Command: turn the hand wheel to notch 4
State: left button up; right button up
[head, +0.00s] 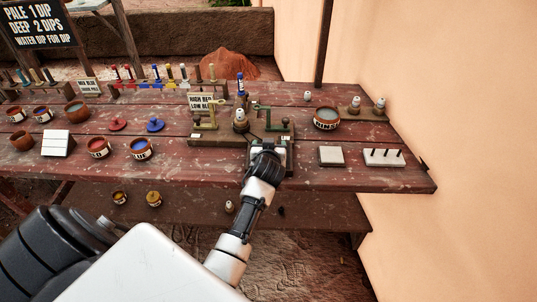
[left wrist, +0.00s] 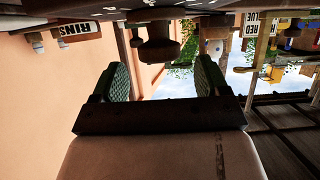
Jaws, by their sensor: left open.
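A wooden stand (head: 215,137) with green brackets sits on the red table, a white-topped jar (head: 240,120) at its middle. I cannot make out the hand wheel or its notches; my gripper hides the stand's front right part. My left gripper (head: 268,148) is at the front of this stand. In the left wrist view the left gripper (left wrist: 160,82) is open, its two green pads apart with nothing between them. A dark brown round piece (left wrist: 158,50) shows beyond the pads; I cannot tell if it is the wheel. My right gripper is not in view.
A rinse bowl (head: 326,118), a white tile (head: 331,156) and a pegged white block (head: 385,157) are at the right. Red (head: 98,147) and blue (head: 141,148) pots stand left. A sign (head: 201,102) stands behind the stand. The tan wall (head: 450,90) is at the right.

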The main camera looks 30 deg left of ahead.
pick_arm(q)
jog(key=v, duration=0.8)
jog(key=shift+f, duration=0.1)
